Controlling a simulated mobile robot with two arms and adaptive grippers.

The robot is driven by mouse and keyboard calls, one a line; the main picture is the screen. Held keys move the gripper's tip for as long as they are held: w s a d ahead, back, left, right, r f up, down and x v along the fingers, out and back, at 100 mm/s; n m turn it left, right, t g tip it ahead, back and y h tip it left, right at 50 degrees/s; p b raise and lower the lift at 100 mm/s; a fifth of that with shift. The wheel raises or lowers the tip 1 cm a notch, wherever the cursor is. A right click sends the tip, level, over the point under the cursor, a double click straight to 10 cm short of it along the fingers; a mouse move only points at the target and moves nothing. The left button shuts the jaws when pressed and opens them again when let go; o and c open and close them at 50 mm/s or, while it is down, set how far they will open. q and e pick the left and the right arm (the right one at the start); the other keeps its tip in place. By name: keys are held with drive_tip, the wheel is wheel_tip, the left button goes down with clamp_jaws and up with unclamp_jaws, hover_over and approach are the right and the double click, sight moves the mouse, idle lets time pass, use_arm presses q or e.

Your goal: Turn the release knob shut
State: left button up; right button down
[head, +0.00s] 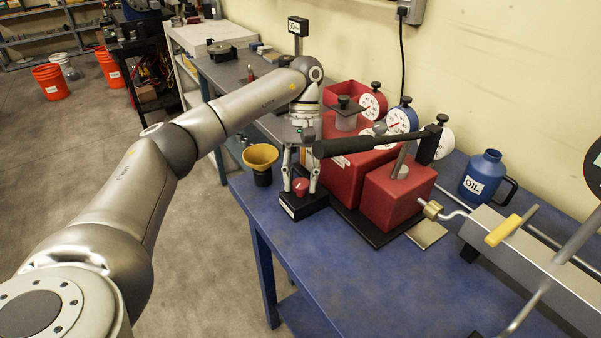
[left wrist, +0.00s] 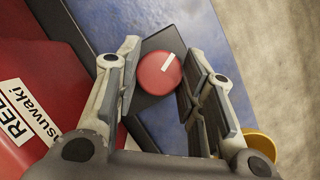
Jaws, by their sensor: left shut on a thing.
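The release knob (head: 301,184) is a small red round knob on a black base (head: 302,204) with a white label, near the left edge of the blue bench. In the left wrist view the red knob (left wrist: 158,72) shows from above, with a white mark slanting across its top. My left gripper (head: 300,187) points down with one finger on each side of the knob and is shut on it. In the left wrist view its fingers (left wrist: 156,80) flank the knob. The contact itself is hard to see. My right gripper is not in view.
A red pump unit (head: 392,200) with a long black-handled lever (head: 370,140) and several dial gauges stands right of the knob. A yellow funnel-like cup (head: 261,157) is close on the left. A blue oil jug (head: 483,175) stands farther right. The front bench top is clear.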

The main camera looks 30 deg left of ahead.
use_arm(q)
drive_tip(key=shift+r+m+y+p, duration=0.1)
drive_tip(key=shift+m+y+p, duration=0.35)
drive_tip(key=shift+m, duration=0.75)
drive_tip(key=o, duration=1)
drive_tip(key=shift+w+v, duration=0.1)
drive_tip(key=shift+v, duration=2.85)
drive_tip(key=shift+w+v, duration=0.15)
drive_tip(key=shift+v, duration=2.8)
drive_tip(key=shift+d, duration=0.1)
